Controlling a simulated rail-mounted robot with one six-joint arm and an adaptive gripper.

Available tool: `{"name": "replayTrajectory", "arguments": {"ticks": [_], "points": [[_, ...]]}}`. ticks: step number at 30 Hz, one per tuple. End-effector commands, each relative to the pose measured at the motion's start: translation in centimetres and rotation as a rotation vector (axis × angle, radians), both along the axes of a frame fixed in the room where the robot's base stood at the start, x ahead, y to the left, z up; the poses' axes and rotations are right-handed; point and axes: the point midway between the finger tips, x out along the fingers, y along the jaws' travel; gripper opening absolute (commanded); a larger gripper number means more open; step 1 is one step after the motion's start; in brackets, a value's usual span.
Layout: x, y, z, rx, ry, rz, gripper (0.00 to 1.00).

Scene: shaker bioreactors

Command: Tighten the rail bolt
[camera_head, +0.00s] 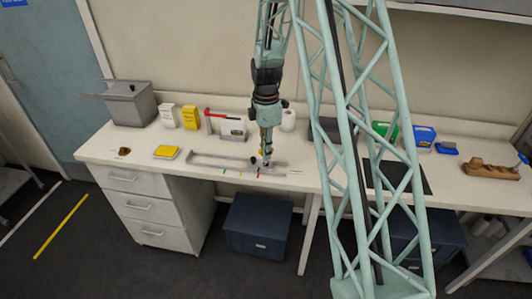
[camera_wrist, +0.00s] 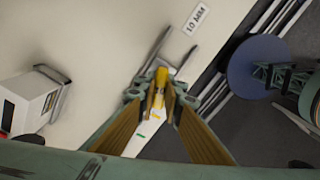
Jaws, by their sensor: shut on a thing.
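My gripper (camera_head: 264,137) points down at the front middle of the white bench. Its two brown-lined fingers (camera_wrist: 160,100) are shut on a yellow-handled tool (camera_wrist: 160,78). The tool also shows as a thin yellow streak in the head view (camera_head: 263,136). A low grey rail (camera_head: 222,160) lies along the bench, and the tool's lower end is near its right part. I cannot tell whether the tool touches a bolt; the rail bolt is not clearly visible. A label reading "10 MM" (camera_wrist: 196,18) lies near the tool in the wrist view.
A yellow pad (camera_head: 167,152), white box (camera_head: 169,116), yellow box (camera_head: 190,117) and grey container (camera_head: 132,103) stand to the left. A dark mat (camera_head: 397,177) and wooden block (camera_head: 490,169) lie to the right.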

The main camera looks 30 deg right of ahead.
Motion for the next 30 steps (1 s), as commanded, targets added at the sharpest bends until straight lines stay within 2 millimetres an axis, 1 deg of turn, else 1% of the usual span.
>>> {"name": "replayTrajectory", "arguments": {"ticks": [1,18,30], "points": [[-0.29,0.10,-0.39,0.002,0.007,-0.024,0.00],[-0.27,0.12,-0.38,0.001,0.007,-0.326,0.00],[-0.27,0.12,-0.32,0.001,0.006,-0.352,0.00]]}}
